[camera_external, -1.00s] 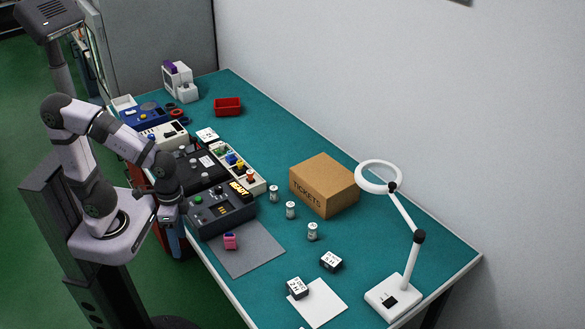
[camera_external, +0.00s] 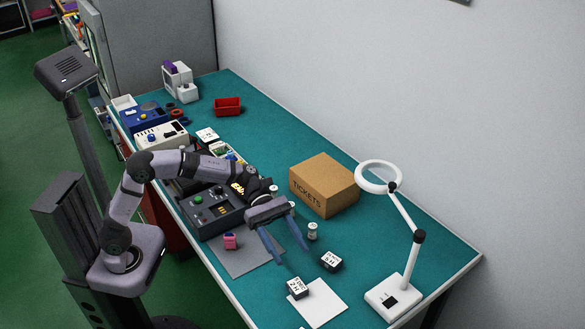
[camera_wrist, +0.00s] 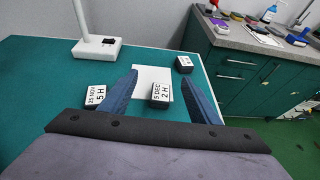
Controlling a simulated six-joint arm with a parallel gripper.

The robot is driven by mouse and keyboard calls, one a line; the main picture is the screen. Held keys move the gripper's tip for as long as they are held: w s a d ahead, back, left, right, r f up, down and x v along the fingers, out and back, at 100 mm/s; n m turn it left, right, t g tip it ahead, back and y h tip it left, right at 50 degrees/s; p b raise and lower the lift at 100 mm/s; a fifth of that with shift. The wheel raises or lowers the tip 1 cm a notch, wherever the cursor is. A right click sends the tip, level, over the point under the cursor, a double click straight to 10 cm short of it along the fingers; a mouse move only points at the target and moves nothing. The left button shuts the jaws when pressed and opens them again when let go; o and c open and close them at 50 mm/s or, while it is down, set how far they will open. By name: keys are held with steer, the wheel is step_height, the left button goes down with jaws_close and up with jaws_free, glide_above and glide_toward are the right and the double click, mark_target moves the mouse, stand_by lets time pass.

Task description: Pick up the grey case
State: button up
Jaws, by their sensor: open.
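Several small dark grey cases with white labelled tops lie on the teal bench. One case (camera_external: 298,288) sits on a white sheet (camera_external: 322,306); in the wrist view this case (camera_wrist: 160,95), labelled "5 DEC 2 H", shows between my fingers. A second case (camera_external: 331,261), labelled "25 NOV 5 H", shows left of my left finger in the wrist view (camera_wrist: 96,95). A third case (camera_wrist: 184,64) lies beyond the sheet by the bench edge. I cannot tell which is meant. My gripper (camera_external: 292,254) is open and empty above the bench, apart from the cases.
A lamp base (camera_external: 394,298) stands right of the sheet. A cardboard box marked TICKETS (camera_external: 324,186) and small canisters (camera_external: 312,231) stand behind. A pink item (camera_external: 231,241) rests on a grey mat (camera_external: 247,262), beside a dark control box (camera_external: 205,212). Bare bench lies between mat and sheet.

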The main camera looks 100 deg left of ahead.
glide_toward(296, 284)
steer(key=x, duration=0.3)
steer(key=shift+w+a, duration=0.1)
steer(key=shift+w, duration=0.35)
steer(key=shift+s+d+p+x, duration=0.1)
steer(key=shift+s+p+x, duration=0.1)
steer(key=shift+x, duration=1.3)
steer(key=shift+s+d+p+x, duration=0.1)
steer(key=shift+s+p+x, duration=0.05)
steer(key=shift+x, duration=1.35)
steer(key=shift+w+d+f, duration=0.4)
steer(key=shift+w+d, duration=0.05)
steer(key=c, duration=1.2)
